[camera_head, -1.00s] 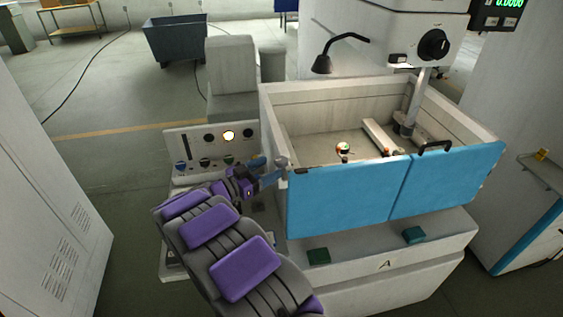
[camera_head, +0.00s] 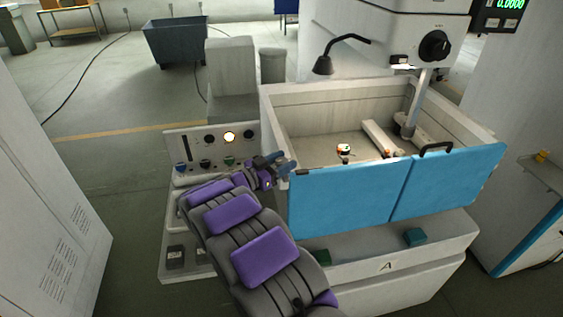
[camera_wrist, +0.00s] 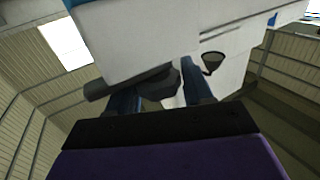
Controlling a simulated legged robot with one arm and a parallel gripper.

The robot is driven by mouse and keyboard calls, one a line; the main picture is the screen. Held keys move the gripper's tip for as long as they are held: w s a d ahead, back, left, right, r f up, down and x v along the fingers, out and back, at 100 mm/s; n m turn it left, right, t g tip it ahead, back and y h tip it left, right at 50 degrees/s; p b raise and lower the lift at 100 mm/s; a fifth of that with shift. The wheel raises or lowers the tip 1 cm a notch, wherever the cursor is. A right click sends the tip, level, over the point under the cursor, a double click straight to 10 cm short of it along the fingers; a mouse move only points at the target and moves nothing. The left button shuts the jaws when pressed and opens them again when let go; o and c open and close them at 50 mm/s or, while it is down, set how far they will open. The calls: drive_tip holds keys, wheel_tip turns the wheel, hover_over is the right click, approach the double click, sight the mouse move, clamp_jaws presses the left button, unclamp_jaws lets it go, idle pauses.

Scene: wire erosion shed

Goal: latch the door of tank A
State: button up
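Tank A (camera_head: 273,110) is a pale open-topped box, marked "A" on its base. Its blue door (camera_head: 345,199) stands across the front, with a black handle (camera_head: 436,149) on the top right edge. My gripper (camera_head: 282,162) is at the tank's front left corner, beside the door's left end. In the wrist view, my gripper's two blue fingers (camera_wrist: 160,92) are apart. A dark grey bar with a rounded knob (camera_wrist: 160,82), seemingly the latch lever, lies at the fingertips, partly between them. Firm contact is not clear. In the head view the gripper mostly hides this lever.
A control panel (camera_head: 202,147) with knobs and a lit lamp stands left of the tank. A lamp on a bent arm (camera_head: 323,65) hangs over the tank's back. A grey cabinet (camera_head: 45,190) is at far left. Open floor (camera_head: 100,160) lies between cabinet and panel.

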drive_tip(key=c, duration=0.5)
